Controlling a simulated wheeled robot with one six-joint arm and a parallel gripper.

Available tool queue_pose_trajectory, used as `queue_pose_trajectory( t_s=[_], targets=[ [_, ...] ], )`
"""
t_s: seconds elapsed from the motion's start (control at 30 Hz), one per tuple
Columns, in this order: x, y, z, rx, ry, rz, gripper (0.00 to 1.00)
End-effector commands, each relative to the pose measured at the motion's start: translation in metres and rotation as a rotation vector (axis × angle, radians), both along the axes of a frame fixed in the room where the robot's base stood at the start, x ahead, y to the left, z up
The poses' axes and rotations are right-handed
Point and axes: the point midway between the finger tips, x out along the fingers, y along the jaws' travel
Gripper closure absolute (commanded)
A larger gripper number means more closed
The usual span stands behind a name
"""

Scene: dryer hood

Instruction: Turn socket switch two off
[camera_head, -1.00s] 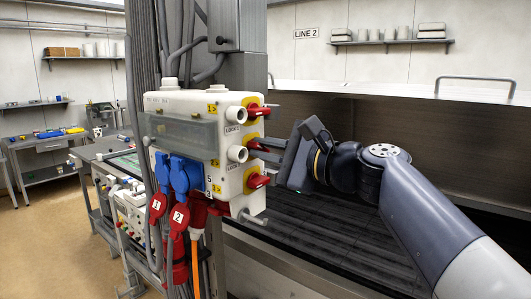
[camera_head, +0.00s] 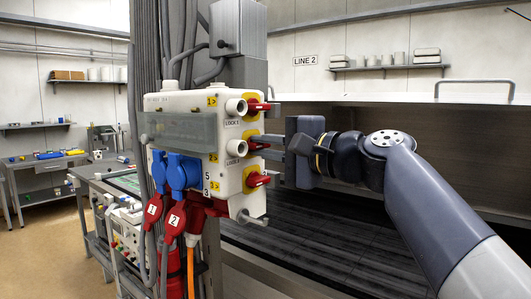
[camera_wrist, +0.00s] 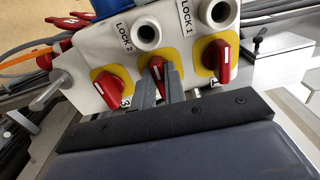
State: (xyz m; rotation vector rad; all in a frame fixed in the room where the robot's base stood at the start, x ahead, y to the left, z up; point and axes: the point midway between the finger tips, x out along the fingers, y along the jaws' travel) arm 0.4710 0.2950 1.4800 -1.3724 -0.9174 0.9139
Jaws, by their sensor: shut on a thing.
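The white socket box (camera_head: 200,140) is mounted on a grey column and has three red rotary switches on yellow plates down its right side. Socket switch two (camera_head: 256,146) is the middle one, beside the yellow 2 label. My gripper (camera_head: 268,146) reaches it from the right, its fingers level. In the wrist view, my gripper (camera_wrist: 160,92) is shut on the red handle of switch two (camera_wrist: 157,72), one finger on each side. The fingers partly hide the handle and its yellow plate.
Switch one (camera_head: 256,106) is just above and switch three (camera_head: 257,180) just below the fingers. Blue sockets (camera_head: 183,171) and red plugs (camera_head: 176,217) with cables hang below. A black bench (camera_head: 320,225) lies under my arm.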

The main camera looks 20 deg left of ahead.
Motion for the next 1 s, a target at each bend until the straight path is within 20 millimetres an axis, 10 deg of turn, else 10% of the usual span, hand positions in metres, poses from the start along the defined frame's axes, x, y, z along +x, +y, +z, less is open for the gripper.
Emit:
queue_pose_trajectory(
  t_s=[0.43,0.7,1.0],
  targets=[
    [0.0002,0.0002,-0.0015,-0.008,-0.011,0.001,1.0],
    [0.0002,0.0001,-0.0008,-0.006,-0.01,0.001,0.67],
    [-0.0009,-0.0027,-0.0006,-0.005,-0.011,-0.001,0.66]
  ],
)
